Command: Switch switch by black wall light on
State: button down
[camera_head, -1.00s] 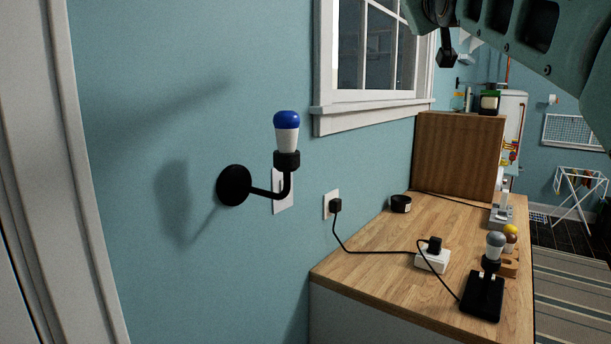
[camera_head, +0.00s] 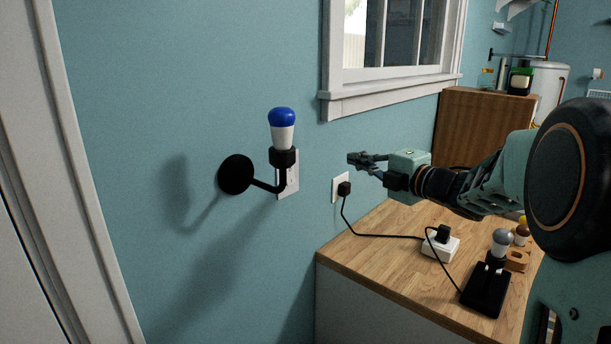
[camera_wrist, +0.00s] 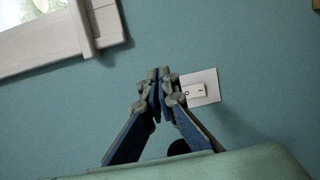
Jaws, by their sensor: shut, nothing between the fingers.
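The black wall light (camera_head: 236,174) is fixed to the blue wall and holds a blue-and-white bulb (camera_head: 283,128). A white switch plate (camera_head: 293,183) shows partly behind the light's socket. My gripper (camera_head: 355,159) is shut and empty, pointing left, to the right of the light and above the wall outlet. Its closed fingers (camera_wrist: 159,76) show in the wrist view and slightly overlap the plate's left edge. Whether they touch it I cannot tell.
A black plug (camera_head: 344,189) sits in the wall outlet, its cable running to a white power block (camera_head: 437,249) on the wooden counter (camera_head: 375,255). A black-based lamp (camera_head: 486,290) stands there too. The window (camera_head: 390,100) is above; wall left of the light is clear.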

aim_at(292, 183)
jog(key=s+a+f+n+g+y, duration=0.2)
jog(key=s+f+g, duration=0.1)
jog(key=s+f, duration=0.3)
jog(key=shift+a+n+g+y+p, duration=0.3)
jog(key=p+x, duration=0.3)
jog(key=x, duration=1.1)
jog(key=shift+d, duration=0.1)
